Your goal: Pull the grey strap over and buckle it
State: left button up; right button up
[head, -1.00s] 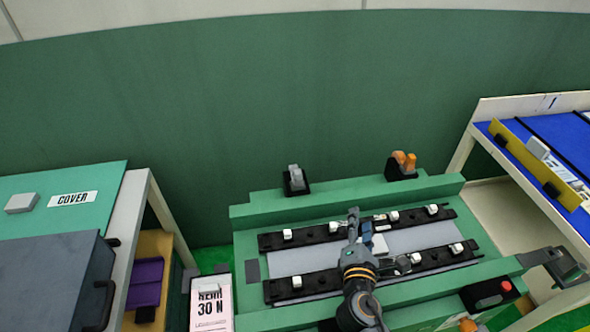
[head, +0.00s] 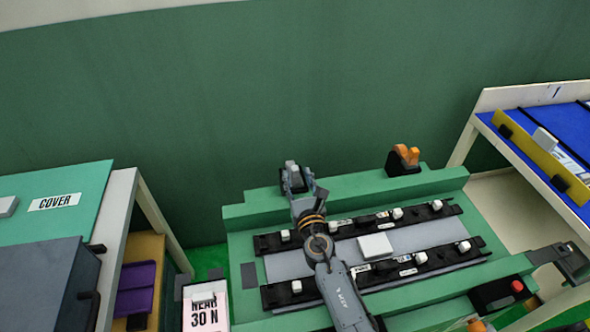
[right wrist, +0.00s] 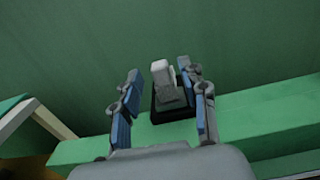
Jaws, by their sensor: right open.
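A small light-grey block (head: 291,168) stands upright on a black base at the back edge of the green fixture. It also shows in the right wrist view (right wrist: 163,75). My right gripper (head: 298,186) is at this block, open, with its blue-padded fingers on either side of it in the right wrist view (right wrist: 159,82). A gap shows between block and fingers. A long grey strap cannot be told apart in either view. A black-based part with orange prongs (head: 405,156) stands farther right on the same edge; whether it is the buckle is unclear. My left gripper is not in view.
Two black rails (head: 440,258) with several white clips flank a grey panel (head: 285,264) holding a white block (head: 375,246). Shelves stand on both sides.

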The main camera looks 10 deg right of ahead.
aim_at(296, 173)
jog(key=shift+w, duration=1.75)
grip_shut()
